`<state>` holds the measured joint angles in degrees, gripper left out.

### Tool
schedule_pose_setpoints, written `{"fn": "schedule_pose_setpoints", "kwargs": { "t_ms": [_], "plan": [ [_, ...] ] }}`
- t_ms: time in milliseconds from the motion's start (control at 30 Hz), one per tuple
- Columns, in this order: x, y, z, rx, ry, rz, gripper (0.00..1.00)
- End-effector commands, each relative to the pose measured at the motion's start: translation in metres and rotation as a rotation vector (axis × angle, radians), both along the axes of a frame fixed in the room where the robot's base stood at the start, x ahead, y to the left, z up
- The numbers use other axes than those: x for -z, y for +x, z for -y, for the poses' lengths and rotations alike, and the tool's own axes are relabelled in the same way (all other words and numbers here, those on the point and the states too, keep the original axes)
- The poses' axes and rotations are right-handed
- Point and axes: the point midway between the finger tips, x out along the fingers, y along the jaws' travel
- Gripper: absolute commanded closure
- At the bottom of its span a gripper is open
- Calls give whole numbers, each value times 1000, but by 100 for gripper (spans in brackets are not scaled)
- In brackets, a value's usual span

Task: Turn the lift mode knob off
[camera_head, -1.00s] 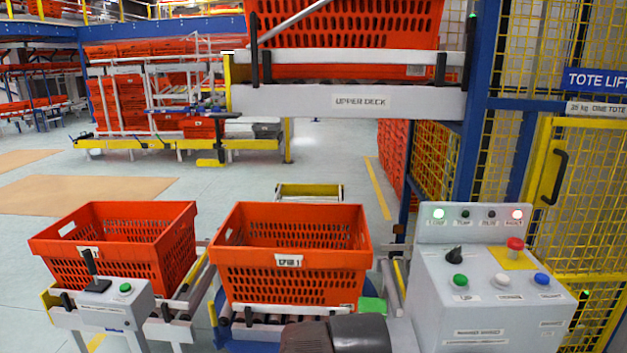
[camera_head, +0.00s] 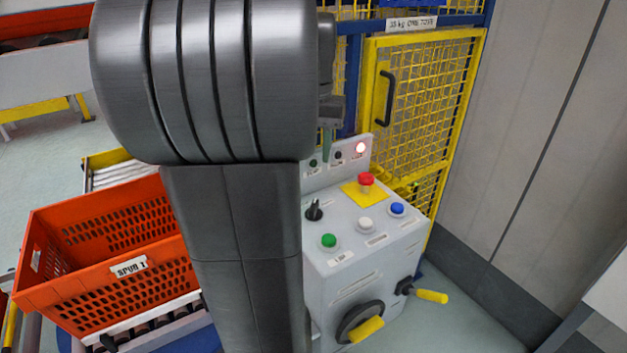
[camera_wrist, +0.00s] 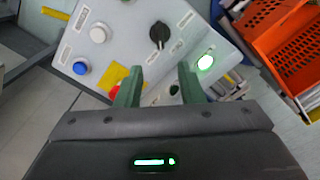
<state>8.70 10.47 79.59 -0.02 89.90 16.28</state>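The black selector knob (camera_head: 314,210) stands on the sloped top of the grey control box (camera_head: 350,270), left of the yellow plate with the red emergency button (camera_head: 366,180). In the wrist view the knob (camera_wrist: 159,35) is ahead of my gripper (camera_wrist: 160,68), roughly in line with the gap between its green fingers. The fingers are open, with nothing held between them. They appear apart from the knob. In the head view my arm hides much of the scene, and only a bit of a finger (camera_head: 328,140) shows by the lamp row. The knob's label is unreadable.
Green (camera_head: 328,241), white (camera_head: 365,224) and blue (camera_head: 397,209) buttons are close to the knob. The green lamp (camera_wrist: 206,62) and red lamp (camera_head: 360,147) are lit. A yellow mesh gate (camera_head: 425,110) stands behind the box. An orange tote (camera_head: 110,260) is to the left.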

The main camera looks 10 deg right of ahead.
Motion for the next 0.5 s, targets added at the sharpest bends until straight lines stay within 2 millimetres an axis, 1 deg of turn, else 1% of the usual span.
{"fn": "schedule_pose_setpoints", "kwargs": {
  "t_ms": [67,167,267,500],
  "plan": [
    [4,1,1,4,1,-3,65],
    [16,0,0,3,1,-5,65],
    [35,0,0,2,2,-6,65],
    [87,-1,0,1,2,-6,65]
  ]
}}
